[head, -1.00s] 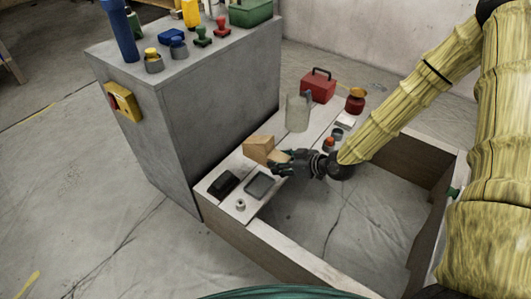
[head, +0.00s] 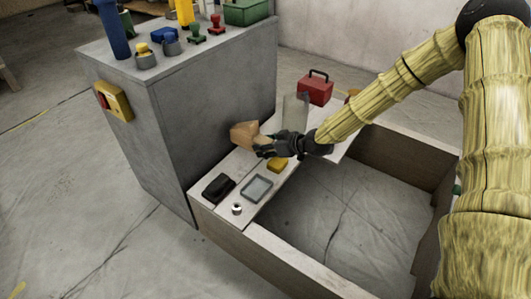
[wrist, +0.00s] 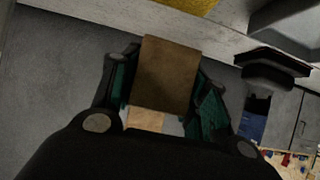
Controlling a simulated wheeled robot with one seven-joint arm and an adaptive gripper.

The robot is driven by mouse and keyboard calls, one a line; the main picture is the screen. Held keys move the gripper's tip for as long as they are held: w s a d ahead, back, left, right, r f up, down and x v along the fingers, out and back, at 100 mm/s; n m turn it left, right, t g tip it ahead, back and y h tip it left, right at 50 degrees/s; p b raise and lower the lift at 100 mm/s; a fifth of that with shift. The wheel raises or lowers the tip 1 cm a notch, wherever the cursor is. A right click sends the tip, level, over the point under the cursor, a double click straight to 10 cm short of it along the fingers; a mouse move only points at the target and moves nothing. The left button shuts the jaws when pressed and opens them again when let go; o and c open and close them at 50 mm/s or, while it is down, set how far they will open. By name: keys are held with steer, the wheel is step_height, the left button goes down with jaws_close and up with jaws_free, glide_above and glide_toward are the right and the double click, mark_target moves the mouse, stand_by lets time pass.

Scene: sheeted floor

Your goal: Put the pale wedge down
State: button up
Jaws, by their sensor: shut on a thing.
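The pale wedge (head: 243,133), a tan wooden block, is in the head view beside the grey cabinet's side, over the back edge of the pale ledge. My gripper (head: 263,145) is shut on it from the right. In the wrist view the wedge (wrist: 167,72) sits between the two dark green fingers of my gripper (wrist: 165,90). It appears held above the ledge; any contact underneath cannot be made out.
On the ledge (head: 224,206) are a black box (head: 218,187), a grey tray (head: 257,188), a small ring (head: 237,209) and a yellow block (head: 278,165). The grey cabinet (head: 215,110) rises close at left.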

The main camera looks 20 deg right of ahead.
steer(key=shift+f, duration=0.85)
steer(key=shift+f+b, duration=0.35)
steer(key=shift+f, duration=0.15)
steer(key=o, duration=1)
steer(key=shift+o, duration=0.2)
steer(key=shift+r, duration=0.35)
steer(key=p+v, duration=0.6)
steer(key=v, duration=0.6)
steer(key=shift+r, duration=0.1)
